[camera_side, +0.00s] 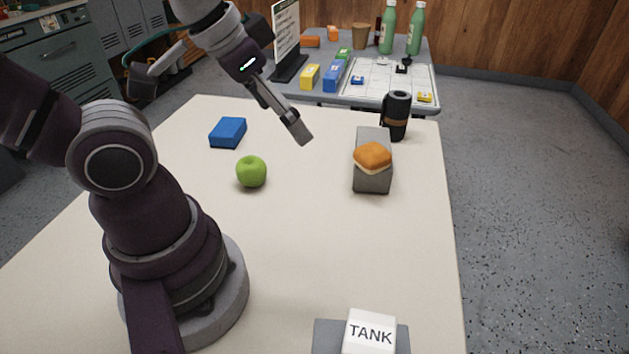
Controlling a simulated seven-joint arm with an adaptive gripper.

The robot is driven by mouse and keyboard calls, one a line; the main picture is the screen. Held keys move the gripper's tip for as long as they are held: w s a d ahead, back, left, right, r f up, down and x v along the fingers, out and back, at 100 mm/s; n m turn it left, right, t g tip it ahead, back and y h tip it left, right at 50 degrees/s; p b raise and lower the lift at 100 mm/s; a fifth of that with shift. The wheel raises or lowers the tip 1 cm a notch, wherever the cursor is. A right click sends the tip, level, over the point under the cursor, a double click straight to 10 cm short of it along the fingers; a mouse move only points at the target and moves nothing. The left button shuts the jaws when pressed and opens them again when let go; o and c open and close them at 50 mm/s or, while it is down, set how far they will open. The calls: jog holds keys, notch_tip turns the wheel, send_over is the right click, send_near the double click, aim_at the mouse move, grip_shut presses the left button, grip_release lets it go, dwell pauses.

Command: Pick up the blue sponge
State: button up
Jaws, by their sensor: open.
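The blue sponge (228,132) is a small rectangular block lying flat on the cream table, in the far left part of its top. My gripper (303,138) is in the air above the table, to the right of the sponge and apart from it. Its fingers point down and to the right. It is open, and nothing shows between its fingers. No part of the sponge is hidden by the arm.
A green apple (251,171) sits just in front of the sponge. A grey block (373,180) with an orange-topped item (372,156) and a black cup (396,115) stand to the right. A TANK sign (371,331) is at the front. The table's middle is clear.

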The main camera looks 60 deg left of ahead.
dwell(0.4)
jog(key=shift+o, duration=1)
